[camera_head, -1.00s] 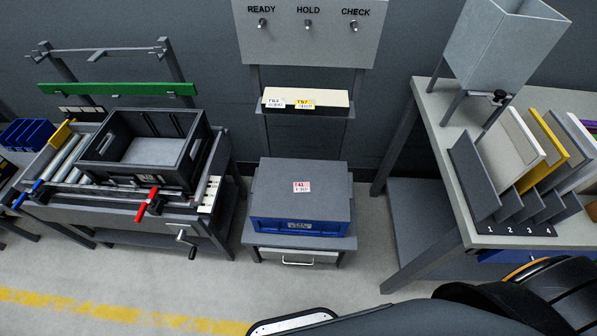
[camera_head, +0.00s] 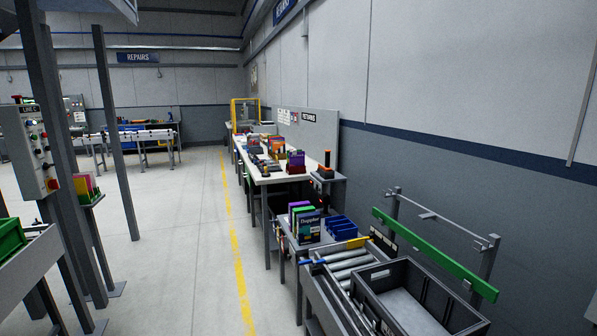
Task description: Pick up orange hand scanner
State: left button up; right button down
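A small orange and black item (camera_head: 326,172) stands upright on a small grey side shelf at the near right end of the long white bench (camera_head: 262,178). It may be the orange hand scanner, but it is too small and far off to be sure. Nothing visible touches it from my side. Neither of my grippers is in view.
A roller stand with a black crate (camera_head: 408,300) is at the near right. Blue bins (camera_head: 341,228) and upright boxed goods (camera_head: 304,222) stand beyond it. Grey posts and a control box (camera_head: 28,150) are at left. The floor (camera_head: 185,240) between is clear.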

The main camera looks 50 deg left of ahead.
aim_at(326, 169)
jog(key=u, duration=1.3)
jog(key=z, duration=2.05)
jog(key=k+j, duration=0.1)
jog(key=j, duration=1.3)
jog(key=j+z, duration=0.15)
jog(key=j, duration=1.2)
jog(key=k+j+z, duration=0.1)
jog(key=j, duration=0.6)
jog(key=j+z, duration=0.1)
jog(key=j, duration=0.55)
jog(key=k+j, duration=0.1)
jog(key=j, duration=0.55)
jog(key=k+j+z, duration=0.15)
jog(key=j, duration=0.55)
